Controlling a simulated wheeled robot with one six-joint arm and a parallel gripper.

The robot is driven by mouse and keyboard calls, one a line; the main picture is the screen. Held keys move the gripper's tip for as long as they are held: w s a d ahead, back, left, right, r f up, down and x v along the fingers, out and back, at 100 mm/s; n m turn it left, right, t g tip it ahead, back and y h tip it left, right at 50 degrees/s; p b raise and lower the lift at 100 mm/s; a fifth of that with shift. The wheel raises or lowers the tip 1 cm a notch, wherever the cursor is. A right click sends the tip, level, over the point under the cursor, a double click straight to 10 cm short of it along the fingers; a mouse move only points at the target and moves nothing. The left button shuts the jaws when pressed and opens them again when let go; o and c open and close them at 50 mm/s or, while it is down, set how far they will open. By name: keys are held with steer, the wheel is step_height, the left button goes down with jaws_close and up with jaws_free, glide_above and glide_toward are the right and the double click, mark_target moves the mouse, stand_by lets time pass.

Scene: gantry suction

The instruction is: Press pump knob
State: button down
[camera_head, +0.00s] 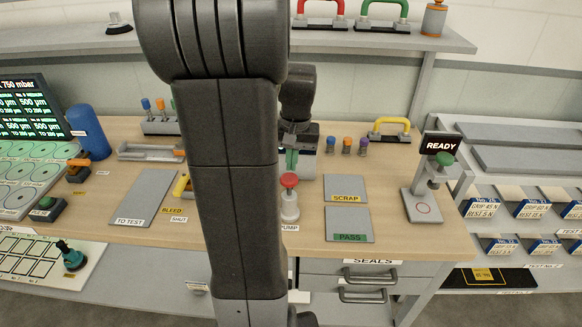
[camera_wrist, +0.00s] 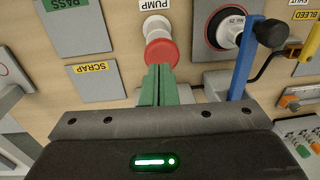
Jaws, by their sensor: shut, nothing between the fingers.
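The pump knob is a red mushroom cap (camera_head: 289,180) on a pale cylindrical base, standing on the wooden bench by the PUMP label. In the wrist view the red cap (camera_wrist: 161,53) is just beyond my fingertips, with its base and the PUMP label behind it. My gripper (camera_head: 291,165) has green fingers; in the wrist view its fingers (camera_wrist: 159,70) are shut together and empty. Their tips overlap the near edge of the red cap in the picture. I cannot tell whether they touch it. In the head view my arm hides part of the bench left of the knob.
A SCRAP plate (camera_head: 345,188) and a PASS plate (camera_head: 349,225) lie right of the knob. A blue lever (camera_wrist: 242,62) with a black ball rises close beside my fingers in the wrist view. A stand with a READY sign (camera_head: 441,146) is farther right.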

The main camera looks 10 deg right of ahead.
mark_target(291, 179)
steer(key=shift+w+f, duration=0.1)
steer(key=shift+f, duration=1.2)
steer(key=shift+f, duration=0.1)
step_height(291, 179, down, 4)
steer(key=shift+r+b, duration=0.15)
steer(key=shift+b, duration=1)
steer(key=shift+s+a, duration=0.1)
steer(key=shift+s, duration=0.1)
steer(key=shift+r+p, duration=0.35)
steer(key=shift+p, duration=0.05)
step_height(291, 179, up, 14)
steer(key=p, duration=0.2)
steer(key=shift+s+d, duration=0.2)
steer(key=shift+d, duration=0.2)
